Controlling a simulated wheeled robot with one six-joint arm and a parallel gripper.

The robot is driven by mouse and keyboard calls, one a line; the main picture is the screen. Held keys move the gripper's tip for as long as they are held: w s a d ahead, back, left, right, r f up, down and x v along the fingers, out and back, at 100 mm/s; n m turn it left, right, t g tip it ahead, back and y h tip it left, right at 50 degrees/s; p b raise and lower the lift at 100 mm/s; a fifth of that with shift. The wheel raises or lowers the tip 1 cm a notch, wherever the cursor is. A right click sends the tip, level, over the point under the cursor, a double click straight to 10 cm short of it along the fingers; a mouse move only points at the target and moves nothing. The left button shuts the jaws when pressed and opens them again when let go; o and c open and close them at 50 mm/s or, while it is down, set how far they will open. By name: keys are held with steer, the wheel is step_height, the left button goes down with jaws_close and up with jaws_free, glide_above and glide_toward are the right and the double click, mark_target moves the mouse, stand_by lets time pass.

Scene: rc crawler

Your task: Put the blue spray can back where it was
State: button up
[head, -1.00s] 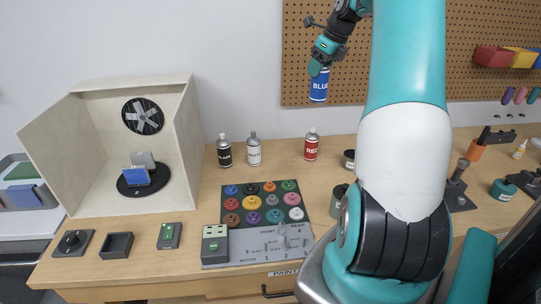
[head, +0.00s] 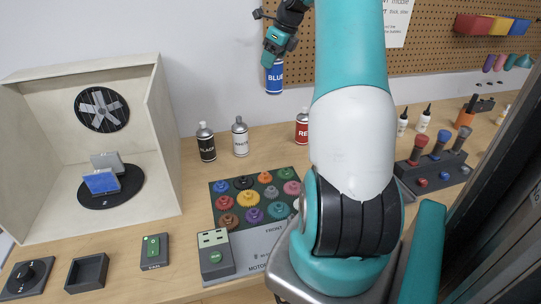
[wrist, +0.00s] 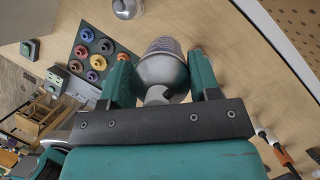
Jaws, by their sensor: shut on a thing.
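The blue spray can (head: 275,78) hangs upright in my gripper (head: 274,58), high in front of the wall and well above the bench. The jaws are shut on its top end. In the wrist view the can (wrist: 163,68) sits between the two green fingers of my gripper (wrist: 162,85). On the bench stand the black can (head: 206,146), the white can (head: 240,140) and the red can (head: 302,128). A bare stretch of bench lies between the white and red cans, below the held can.
A spray booth (head: 165,130) with a blue panel (head: 101,182) stands at left. My arm hides the bench right of the red can. A pegboard (head: 425,50) covers the wall at right.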

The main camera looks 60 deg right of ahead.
step_height(320, 180, down, 2)
steer(key=shift+b, duration=0.45)
step_height(320, 180, down, 19)
steer(key=p, duration=0.2)
steer(key=shift+f, duration=0.15)
steer(key=shift+f, duration=0.15)
steer(key=o, duration=1.4)
steer(key=b+v, duration=0.1)
steer(key=v, duration=1.1)
steer(key=shift+b, duration=0.4)
